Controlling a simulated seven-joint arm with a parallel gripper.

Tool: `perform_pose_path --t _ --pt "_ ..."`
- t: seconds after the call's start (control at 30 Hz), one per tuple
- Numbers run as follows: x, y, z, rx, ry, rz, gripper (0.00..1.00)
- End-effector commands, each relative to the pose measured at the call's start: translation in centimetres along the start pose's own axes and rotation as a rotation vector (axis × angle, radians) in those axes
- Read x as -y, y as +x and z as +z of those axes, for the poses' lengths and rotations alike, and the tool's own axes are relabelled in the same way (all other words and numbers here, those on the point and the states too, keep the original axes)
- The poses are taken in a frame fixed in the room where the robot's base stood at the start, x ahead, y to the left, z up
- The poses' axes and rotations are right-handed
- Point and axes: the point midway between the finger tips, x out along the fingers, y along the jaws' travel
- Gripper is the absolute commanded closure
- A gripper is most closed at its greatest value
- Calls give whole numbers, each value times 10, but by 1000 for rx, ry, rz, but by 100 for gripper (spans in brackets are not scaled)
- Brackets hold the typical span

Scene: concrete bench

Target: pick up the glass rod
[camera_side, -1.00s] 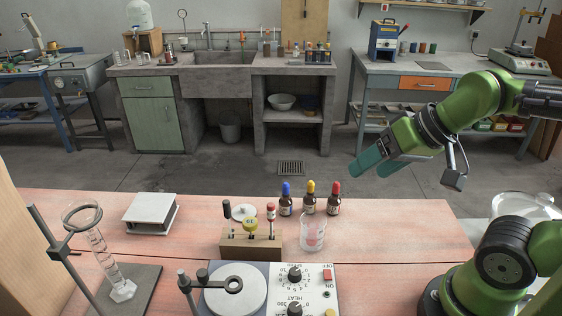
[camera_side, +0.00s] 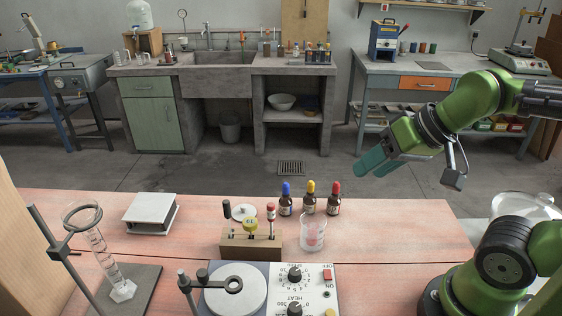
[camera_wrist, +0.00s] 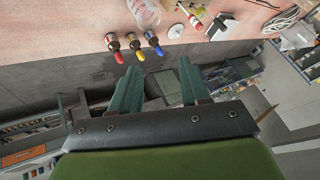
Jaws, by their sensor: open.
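I cannot clearly make out a glass rod in either view. A clear glass beaker (camera_side: 313,232) stands on the pink bench right of the wooden block; pinkish shapes show through it, and I cannot tell whether a rod is in it. The beaker also shows at the top of the wrist view (camera_wrist: 145,12). My gripper (camera_side: 366,166) hangs in the air above and behind the bench's far edge, up and right of the beaker. In the wrist view its two teal fingers (camera_wrist: 158,76) are apart with nothing between them.
Dropper bottles with blue (camera_side: 287,199), yellow (camera_side: 310,198) and red (camera_side: 334,198) tops stand behind the beaker. A wooden block (camera_side: 250,243) holds several tools. A hotplate (camera_side: 235,290) is in front. A glass cylinder (camera_side: 106,262) stands left. The bench's right part is clear.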

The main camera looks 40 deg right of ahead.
Motion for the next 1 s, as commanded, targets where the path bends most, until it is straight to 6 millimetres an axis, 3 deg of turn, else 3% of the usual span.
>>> perform_pose_path --t 0.23,0.37,0.43,0.67,1.0 --pt "1 0 1 3 -5 -3 54" --pt "6 15 6 72 -24 5 54" --pt "16 23 -2 111 -50 8 54" --pt "73 60 -45 284 -177 49 54" --pt "166 143 -83 508 -350 183 54"
